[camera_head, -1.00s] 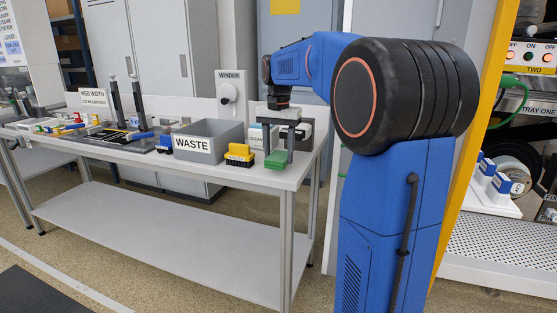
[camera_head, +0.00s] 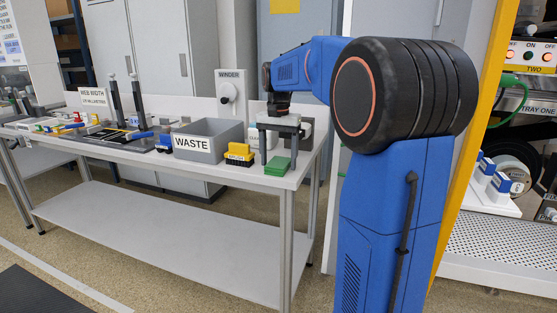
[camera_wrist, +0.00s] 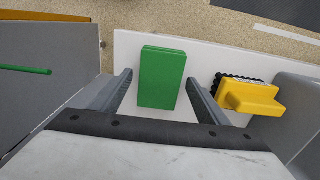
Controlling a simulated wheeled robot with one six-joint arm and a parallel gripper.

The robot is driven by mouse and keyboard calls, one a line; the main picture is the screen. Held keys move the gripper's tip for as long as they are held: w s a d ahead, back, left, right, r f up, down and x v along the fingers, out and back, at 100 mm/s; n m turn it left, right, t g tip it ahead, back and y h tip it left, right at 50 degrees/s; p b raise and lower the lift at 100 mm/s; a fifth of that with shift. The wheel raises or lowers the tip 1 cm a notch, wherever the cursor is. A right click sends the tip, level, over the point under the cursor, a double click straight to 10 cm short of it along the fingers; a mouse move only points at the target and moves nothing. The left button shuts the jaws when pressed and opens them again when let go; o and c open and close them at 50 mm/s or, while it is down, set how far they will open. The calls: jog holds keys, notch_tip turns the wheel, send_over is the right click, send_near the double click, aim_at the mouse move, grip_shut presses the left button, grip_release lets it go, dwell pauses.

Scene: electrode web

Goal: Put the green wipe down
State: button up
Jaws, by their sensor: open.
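The green wipe (camera_head: 278,166) is a flat green block lying on the white table (camera_head: 150,250) near its right end. In the wrist view the green wipe (camera_wrist: 162,78) lies between my two fingers, with a gap on each side. My gripper (camera_wrist: 158,88) is open and holds nothing. In the head view my gripper (camera_head: 278,146) stands just above and around the wipe, with its fingers partly hidden.
A yellow block with black bristles (camera_head: 238,154) stands left of the wipe, and it also shows in the wrist view (camera_wrist: 250,97). Beyond it is the grey WASTE bin (camera_head: 228,138). The table's front edge is close to the wipe.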

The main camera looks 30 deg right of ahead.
aim_at(278, 163)
notch_tip(278, 163, up, 12)
dwell(0.5)
jog(key=s+a+f+n+t, duration=0.1)
jog(key=s+a+f+n, duration=0.2)
jog(key=s+a+f, duration=0.35)
jog(key=s+a+f+n+t, duration=0.1)
jog(key=s+a+f+n, duration=0.2)
jog(key=s, duration=0.6)
jog(key=s+a+f+n+t, duration=0.1)
jog(key=s+a+f+n, duration=0.1)
jog(key=s+f, duration=0.5)
jog(key=s+a+f+n+t, duration=0.1)
jog(key=s+a+f+n, duration=0.1)
jog(key=s+a+f, duration=0.2)
jog(key=s+f, duration=0.3)
jog(key=f, duration=0.1)
jog(key=shift+s+f+t, duration=0.3)
jog(key=shift+s+t, duration=0.05)
jog(key=shift+t, duration=0.05)
jog(key=shift+o, duration=0.5)
jog(key=shift+a+r, duration=0.1)
